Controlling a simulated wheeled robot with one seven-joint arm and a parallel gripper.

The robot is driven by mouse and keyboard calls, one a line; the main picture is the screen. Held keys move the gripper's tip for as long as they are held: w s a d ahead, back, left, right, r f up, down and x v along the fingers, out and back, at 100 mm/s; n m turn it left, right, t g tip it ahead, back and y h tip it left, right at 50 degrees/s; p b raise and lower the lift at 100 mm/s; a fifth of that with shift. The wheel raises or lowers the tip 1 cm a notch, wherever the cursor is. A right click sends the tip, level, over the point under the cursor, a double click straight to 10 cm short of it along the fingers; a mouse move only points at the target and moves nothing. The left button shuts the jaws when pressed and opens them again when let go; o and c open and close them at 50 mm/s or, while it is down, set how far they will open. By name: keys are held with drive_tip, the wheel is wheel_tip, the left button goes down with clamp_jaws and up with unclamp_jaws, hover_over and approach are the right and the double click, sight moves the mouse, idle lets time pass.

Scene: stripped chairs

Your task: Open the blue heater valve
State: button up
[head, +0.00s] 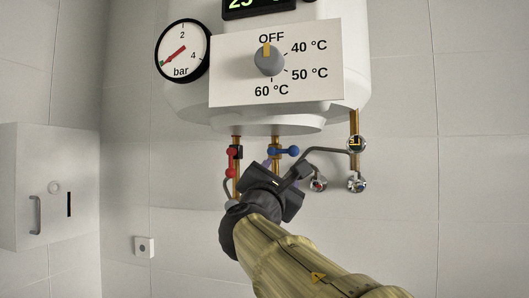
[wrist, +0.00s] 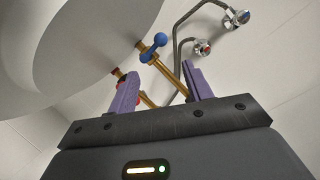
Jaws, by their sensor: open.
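The blue heater valve (head: 285,152) sits on a copper pipe below the white heater (head: 190,100), its blue handle pointing right in the head view. In the wrist view the blue valve handle (wrist: 153,47) is beyond my fingers and between them. My gripper (head: 275,172) is just below the blue valve in the head view; in the wrist view my gripper (wrist: 160,95) has its two purple fingers spread apart with nothing held between them. The arm hides the lower part of the pipes.
A red valve (head: 231,165) is on the pipe to the left, close to my gripper. Grey hoses and two wall taps (head: 356,184) are to the right. A temperature knob (head: 269,61) on the heater points to OFF. A wall cabinet (head: 50,185) is at left.

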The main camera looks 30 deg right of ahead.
sight(293, 153)
drive_tip(key=p+x, duration=0.8)
drive_tip(key=x, duration=0.9)
drive_tip(key=shift+w+d, duration=0.15)
drive_tip(key=shift+d, duration=0.05)
clamp_jaws()
drive_tip(key=shift+f, duration=0.1)
